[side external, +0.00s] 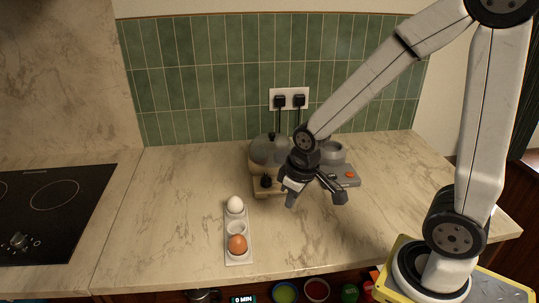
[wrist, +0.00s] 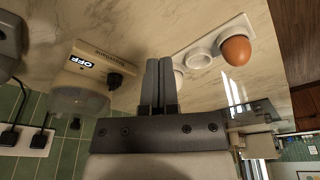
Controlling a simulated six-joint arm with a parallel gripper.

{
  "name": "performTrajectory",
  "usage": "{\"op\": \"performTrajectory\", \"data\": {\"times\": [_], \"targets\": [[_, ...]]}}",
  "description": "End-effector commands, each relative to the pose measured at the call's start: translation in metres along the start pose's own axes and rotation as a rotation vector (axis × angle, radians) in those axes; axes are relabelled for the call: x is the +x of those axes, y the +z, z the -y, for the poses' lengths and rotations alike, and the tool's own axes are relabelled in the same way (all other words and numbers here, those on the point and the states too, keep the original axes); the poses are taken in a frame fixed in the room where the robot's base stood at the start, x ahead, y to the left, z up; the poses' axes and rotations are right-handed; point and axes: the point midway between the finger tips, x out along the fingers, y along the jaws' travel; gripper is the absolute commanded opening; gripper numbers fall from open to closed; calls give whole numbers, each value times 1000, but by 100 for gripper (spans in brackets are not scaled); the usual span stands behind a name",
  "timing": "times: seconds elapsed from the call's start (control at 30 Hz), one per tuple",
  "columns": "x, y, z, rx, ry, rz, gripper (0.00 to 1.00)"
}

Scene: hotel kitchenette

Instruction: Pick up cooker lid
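The cooker (side external: 262,187) is a small cream appliance with a black dial at the back of the counter. Its translucent domed lid (side external: 266,151), with a dark knob on top, sits on it. In the wrist view the cooker (wrist: 92,66) shows left of the fingers with an "OFF" label, and the lid (wrist: 78,102) is partly visible. My gripper (side external: 291,203) hangs in front and to the right of the cooker, apart from the lid. In the wrist view the two fingers of my gripper (wrist: 159,60) are together, with nothing between them.
A white egg holder (side external: 236,258) carries a white egg (side external: 235,204) and a brown egg (side external: 237,244) in front of the cooker. A grey appliance (side external: 346,181) stands to the right, partly behind my arm. Wall plugs (side external: 289,100) are behind.

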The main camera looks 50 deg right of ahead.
Motion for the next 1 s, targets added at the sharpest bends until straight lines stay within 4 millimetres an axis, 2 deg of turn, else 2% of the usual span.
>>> {"op": "performTrajectory", "data": {"times": [0.1, 0.33, 0.5, 0.53, 0.6, 1.0], "targets": [[2, 17, 8, 63, 0, -13, 0], [3, 27, 12, 110, -1, -21, 0], [3, 27, 12, 110, -1, -21, 54], [3, 27, 12, 110, -1, -21, 57], [3, 27, 12, 109, -1, -21, 74], [3, 22, 10, 120, 0, -19, 74]]}}
